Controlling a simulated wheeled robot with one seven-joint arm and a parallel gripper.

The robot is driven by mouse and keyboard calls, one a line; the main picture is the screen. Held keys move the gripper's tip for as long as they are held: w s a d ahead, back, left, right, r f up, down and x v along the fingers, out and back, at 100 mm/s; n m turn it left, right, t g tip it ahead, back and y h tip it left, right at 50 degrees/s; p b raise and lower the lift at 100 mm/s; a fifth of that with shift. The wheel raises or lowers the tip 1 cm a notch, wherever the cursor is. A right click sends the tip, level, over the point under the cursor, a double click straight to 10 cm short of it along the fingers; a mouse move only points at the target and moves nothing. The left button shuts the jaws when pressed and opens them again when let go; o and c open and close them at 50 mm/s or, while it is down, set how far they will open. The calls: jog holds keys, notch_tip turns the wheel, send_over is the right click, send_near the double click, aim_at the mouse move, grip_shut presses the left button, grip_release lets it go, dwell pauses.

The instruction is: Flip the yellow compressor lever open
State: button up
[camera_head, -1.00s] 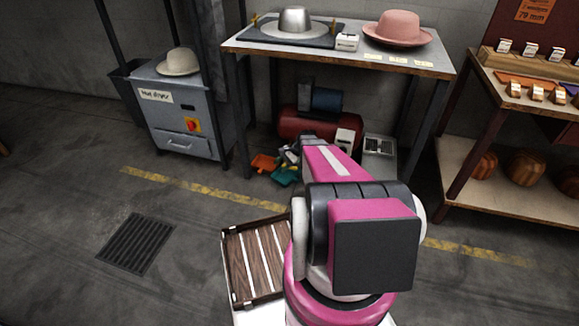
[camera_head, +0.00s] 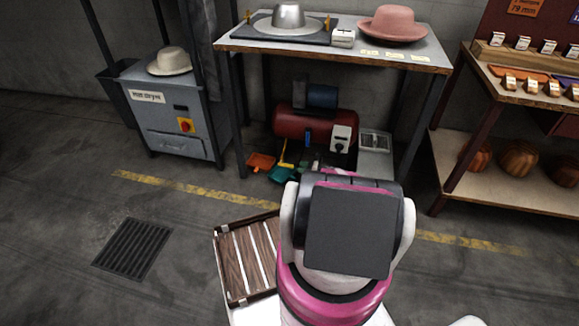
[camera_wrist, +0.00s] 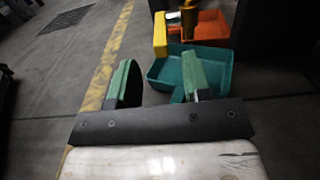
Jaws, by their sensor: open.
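The compressor is a red tank (camera_head: 290,124) with a blue motor (camera_head: 322,96), on the floor under the table. A narrow yellow piece (camera_head: 284,152), which looks like the lever, stands at its front left. In the wrist view a yellow bar (camera_wrist: 160,36) stands upright beside a brassy fitting (camera_wrist: 189,18), above and beyond my fingers. My gripper (camera_wrist: 159,80) is open, its two green-padded fingers apart with nothing between them. The bar is not between the fingers. In the head view my arm hides most of the gripper.
An orange bin (camera_head: 261,162) and a teal bin (camera_wrist: 214,75) sit on the floor near the compressor. A white box with a black knob (camera_head: 341,138) is at its right. The table (camera_head: 270,46) with hats overhangs it.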

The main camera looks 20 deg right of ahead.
aim_at(290, 165)
jog(key=x, duration=0.7)
jog(key=shift+w+a, duration=0.2)
jog(key=shift+a, duration=0.05)
grip_shut()
